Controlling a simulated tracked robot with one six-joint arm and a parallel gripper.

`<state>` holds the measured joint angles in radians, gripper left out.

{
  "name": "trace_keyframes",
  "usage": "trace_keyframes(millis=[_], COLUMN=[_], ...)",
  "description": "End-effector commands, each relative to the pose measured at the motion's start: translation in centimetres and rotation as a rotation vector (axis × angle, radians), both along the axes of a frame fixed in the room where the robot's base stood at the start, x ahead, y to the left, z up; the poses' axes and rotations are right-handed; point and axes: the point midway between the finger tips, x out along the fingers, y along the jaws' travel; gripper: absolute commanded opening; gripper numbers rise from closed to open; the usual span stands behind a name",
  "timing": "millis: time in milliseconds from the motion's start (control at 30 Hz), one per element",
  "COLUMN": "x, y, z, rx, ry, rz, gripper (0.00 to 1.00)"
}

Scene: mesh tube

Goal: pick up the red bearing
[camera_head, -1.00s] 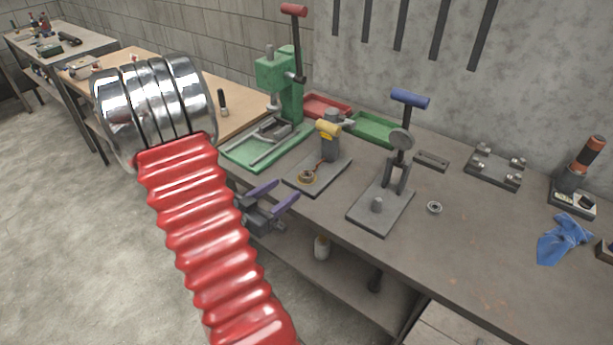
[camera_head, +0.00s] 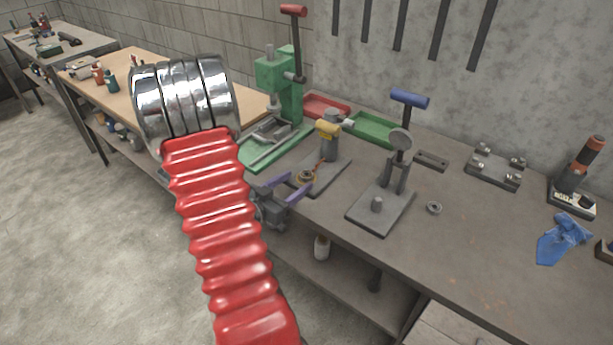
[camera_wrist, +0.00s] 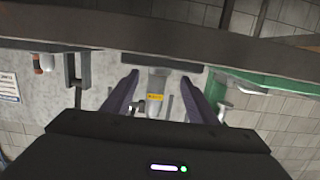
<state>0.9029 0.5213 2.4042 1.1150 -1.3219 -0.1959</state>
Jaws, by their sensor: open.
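No plainly red bearing shows. An orange-brass ring (camera_head: 307,177) sits on the flat base of the yellow-topped fixture (camera_head: 328,140). A small grey ring (camera_head: 434,207) lies on the bench to the right of the blue-handled press. My gripper (camera_head: 299,180) has two purple fingers, spread apart and empty, at the bench's front edge. In the head view its fingertips overlap the fixture base close to the brass ring; I cannot tell the gap in depth. I cannot make out either ring there.
The green press (camera_head: 282,95) stands left of the fixture. The blue-handled press (camera_head: 382,205) stands to its right. Red (camera_head: 327,106) and green (camera_head: 374,128) trays lie behind. A blue cloth (camera_head: 562,240) lies at right.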

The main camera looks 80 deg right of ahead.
Motion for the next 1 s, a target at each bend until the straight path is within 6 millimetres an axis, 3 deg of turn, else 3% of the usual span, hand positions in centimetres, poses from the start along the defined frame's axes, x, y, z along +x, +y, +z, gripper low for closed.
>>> trace_keyframes(millis=[300, 867, 1000], x=[-1.3, -1.3, -1.3], y=[-2.9, -3.0, -3.0], z=[-0.5, -0.6, -0.6], rx=[0.000, 0.000, 0.000], ry=[-0.001, 0.000, 0.000], rz=[-0.001, 0.001, 0.001], gripper=[0.53, 0.53, 0.43])
